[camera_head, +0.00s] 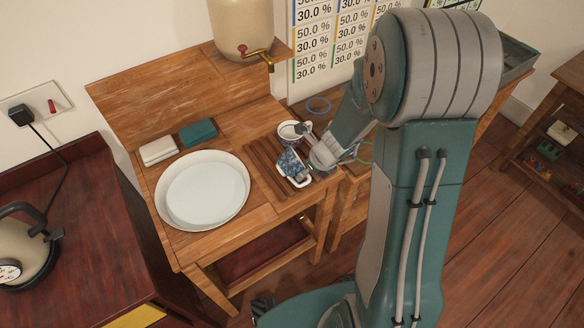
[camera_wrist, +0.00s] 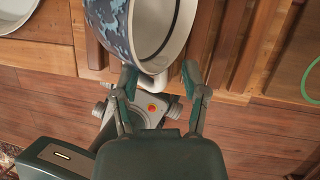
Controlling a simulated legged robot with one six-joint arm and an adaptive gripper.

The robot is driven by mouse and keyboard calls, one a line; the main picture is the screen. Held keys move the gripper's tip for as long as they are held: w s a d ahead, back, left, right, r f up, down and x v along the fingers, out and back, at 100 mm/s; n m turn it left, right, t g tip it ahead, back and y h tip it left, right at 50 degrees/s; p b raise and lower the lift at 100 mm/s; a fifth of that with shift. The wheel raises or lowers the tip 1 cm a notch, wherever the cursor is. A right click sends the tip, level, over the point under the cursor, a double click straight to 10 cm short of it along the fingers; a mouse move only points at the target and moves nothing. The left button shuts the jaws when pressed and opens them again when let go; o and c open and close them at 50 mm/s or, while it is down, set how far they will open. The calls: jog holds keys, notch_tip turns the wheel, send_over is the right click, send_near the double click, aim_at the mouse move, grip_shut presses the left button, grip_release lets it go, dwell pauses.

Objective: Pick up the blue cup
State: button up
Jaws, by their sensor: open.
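The blue cup (camera_head: 289,162), patterned in blue with a white rim, sits on the slatted wooden rack at the table's right end. It looks tilted or on its side. In the wrist view the blue cup (camera_wrist: 112,22) fills the top middle, its pale inside showing. My gripper (camera_head: 311,164) is close at the cup's right side. In the wrist view my gripper (camera_wrist: 160,76) has its two fingers apart, just below the cup's rim. A white part, seemingly the handle, lies between the fingertips. I cannot tell whether the fingers touch it.
A white cup (camera_head: 289,132) stands just behind the blue one. A large white basin (camera_head: 165,205) is at the left, with a white block (camera_head: 158,151) and a teal block (camera_head: 198,134) behind it. A beige dispenser (camera_head: 240,25) with a tap stands on the back ledge.

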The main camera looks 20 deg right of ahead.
jog(key=shift+w+a+f, duration=0.15)
jog(key=shift+w+f, duration=0.05)
jog(key=shift+f, duration=0.45)
grip_shut()
notch_tip(320, 180, up, 10)
jog(key=shift+r, duration=0.1)
